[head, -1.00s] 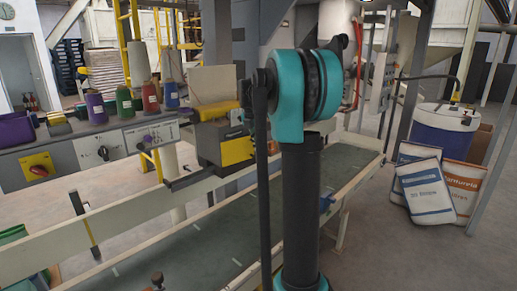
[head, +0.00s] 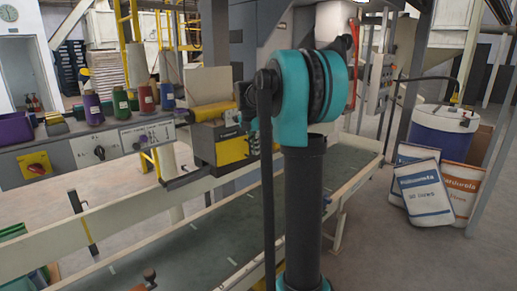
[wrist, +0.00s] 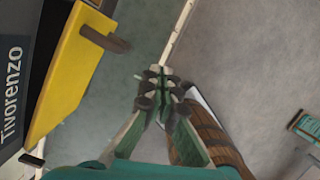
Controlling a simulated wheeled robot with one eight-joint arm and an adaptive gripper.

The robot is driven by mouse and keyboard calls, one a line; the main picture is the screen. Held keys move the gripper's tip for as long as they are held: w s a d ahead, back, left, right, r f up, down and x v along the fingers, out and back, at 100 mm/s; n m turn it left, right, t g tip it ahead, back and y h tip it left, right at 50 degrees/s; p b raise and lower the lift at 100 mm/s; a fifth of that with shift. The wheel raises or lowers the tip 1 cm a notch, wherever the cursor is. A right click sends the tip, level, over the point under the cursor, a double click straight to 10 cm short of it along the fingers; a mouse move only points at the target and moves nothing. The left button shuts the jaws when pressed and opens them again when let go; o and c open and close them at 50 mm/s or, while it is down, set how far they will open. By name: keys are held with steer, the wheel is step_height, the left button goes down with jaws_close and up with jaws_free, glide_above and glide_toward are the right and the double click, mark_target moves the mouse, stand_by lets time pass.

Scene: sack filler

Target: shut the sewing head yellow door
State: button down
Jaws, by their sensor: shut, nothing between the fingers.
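The sewing head (head: 228,140) hangs over the conveyor in the head view, partly hidden behind my teal and black arm. Its yellow panel (head: 232,150) shows just left of the arm. In the wrist view the yellow door (wrist: 68,68) is at the upper left, with a dark bar-like handle (wrist: 104,40) sticking out to the right. A dark gap lies between the door and the labelled housing (wrist: 12,92), so the door appears to stand open. My gripper (wrist: 162,78) is shut and empty, right of the door and apart from it.
The conveyor (head: 190,255) with pale side rails runs below the sewing head. A control panel with thread spools (head: 147,98) stands at the left. Printed sacks (head: 424,192) and a blue drum (head: 440,140) are at the right. A brown slatted object (wrist: 208,135) lies beside my fingers.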

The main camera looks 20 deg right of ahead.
steer(key=s+d+v, duration=0.2)
steer(key=v, duration=0.8)
step_height(320, 180, down, 15)
steer(key=w+d+m+t+y, duration=0.1)
steer(key=d+m+t+y, duration=0.15)
steer(key=m+y, duration=0.6)
steer(key=s+d+r+m+t+y, duration=0.3)
steer(key=s+d+m+t, duration=0.35)
steer(key=m+t, duration=0.45)
steer(key=a+x, duration=0.1)
steer(key=x, duration=1.3)
steer(key=shift+s+f, duration=0.2)
steer(key=shift+s, duration=0.1)
